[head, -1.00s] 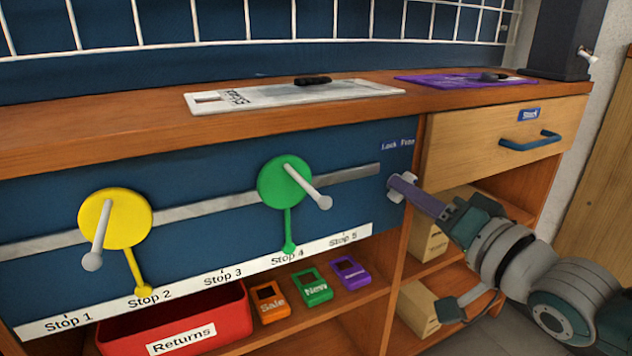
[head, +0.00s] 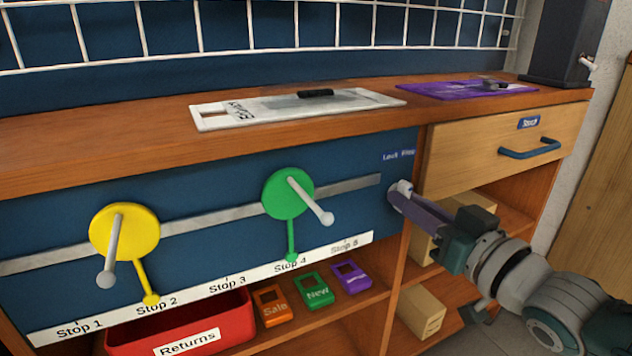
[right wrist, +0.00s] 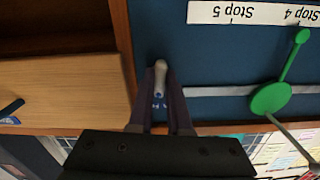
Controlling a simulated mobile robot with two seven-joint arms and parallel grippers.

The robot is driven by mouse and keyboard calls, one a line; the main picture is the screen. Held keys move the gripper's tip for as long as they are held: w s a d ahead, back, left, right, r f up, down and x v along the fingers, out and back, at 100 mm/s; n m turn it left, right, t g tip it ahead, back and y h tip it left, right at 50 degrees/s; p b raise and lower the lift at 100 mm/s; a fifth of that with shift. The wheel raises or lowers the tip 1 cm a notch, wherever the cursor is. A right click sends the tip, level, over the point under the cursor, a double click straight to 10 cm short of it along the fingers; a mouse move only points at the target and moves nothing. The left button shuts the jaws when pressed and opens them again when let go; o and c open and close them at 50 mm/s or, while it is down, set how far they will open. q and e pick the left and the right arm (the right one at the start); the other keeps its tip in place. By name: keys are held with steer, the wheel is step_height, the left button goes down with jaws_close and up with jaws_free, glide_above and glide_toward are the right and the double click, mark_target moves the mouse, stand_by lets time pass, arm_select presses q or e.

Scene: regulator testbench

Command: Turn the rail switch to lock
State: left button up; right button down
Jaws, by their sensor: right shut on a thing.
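The rail switch, a small pale knob (head: 403,187), sits on the blue panel under the "Lock Free" label (head: 398,155), at the right end of the grey rail. In the right wrist view the pale switch (right wrist: 160,77) stands between my right gripper's two fingers. My right gripper (head: 399,197) is shut on it; its fingers (right wrist: 160,92) hide part of the switch and most of the lettering in that view. I cannot tell exactly which way the switch points. My left gripper is not in view.
The grey rail (head: 235,217) carries a yellow disc (head: 140,232) at Stop 2 and a green disc (head: 280,195) at Stop 4, each with a protruding handle. A drawer with a blue handle (head: 530,150) is close above my right arm. Below are open shelves and a red Returns bin (head: 235,309).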

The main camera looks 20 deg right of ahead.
steer(key=n, duration=1)
steer(key=shift+n, duration=0.3)
stand_by(0.4)
steer(key=c, duration=0.9)
jaws_free()
steer(key=shift+o, duration=0.2)
steer(key=s+p, duration=0.4)
steer(key=s, duration=0.6)
steer(key=shift+d, duration=0.45)
